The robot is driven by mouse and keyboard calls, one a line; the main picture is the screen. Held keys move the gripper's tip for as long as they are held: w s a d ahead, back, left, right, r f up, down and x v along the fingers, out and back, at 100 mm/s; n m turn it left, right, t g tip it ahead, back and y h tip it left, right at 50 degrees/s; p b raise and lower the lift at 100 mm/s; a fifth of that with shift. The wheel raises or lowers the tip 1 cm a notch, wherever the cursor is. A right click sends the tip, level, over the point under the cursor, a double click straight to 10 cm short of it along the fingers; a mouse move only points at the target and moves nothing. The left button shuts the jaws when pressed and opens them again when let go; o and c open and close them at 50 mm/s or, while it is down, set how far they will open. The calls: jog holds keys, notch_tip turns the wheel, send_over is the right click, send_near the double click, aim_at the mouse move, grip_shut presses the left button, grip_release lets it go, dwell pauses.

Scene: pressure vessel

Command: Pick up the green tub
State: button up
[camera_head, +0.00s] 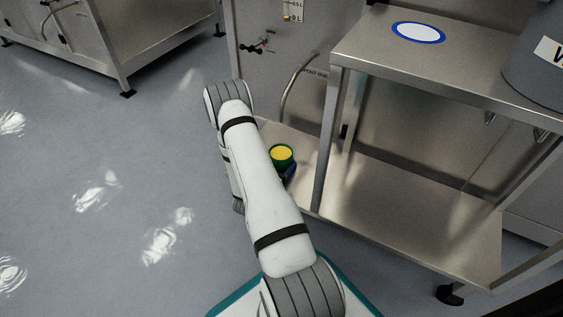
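The green tub (272,159) stands on the lower steel shelf, just right of my arm's long white link. It has a round green rim, and its inside or top looks yellow. My arm partly overlaps the area left of the tub.
A steel table (375,52) on the right bears a blue-ringed white disc (418,32) and a large grey vessel (535,60). Its leg (327,150) stands right of the tub. A curved pipe (292,88) rises behind the tub. The lower shelf (410,215) is bare on the right.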

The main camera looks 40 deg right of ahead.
jog(key=c, duration=1.1)
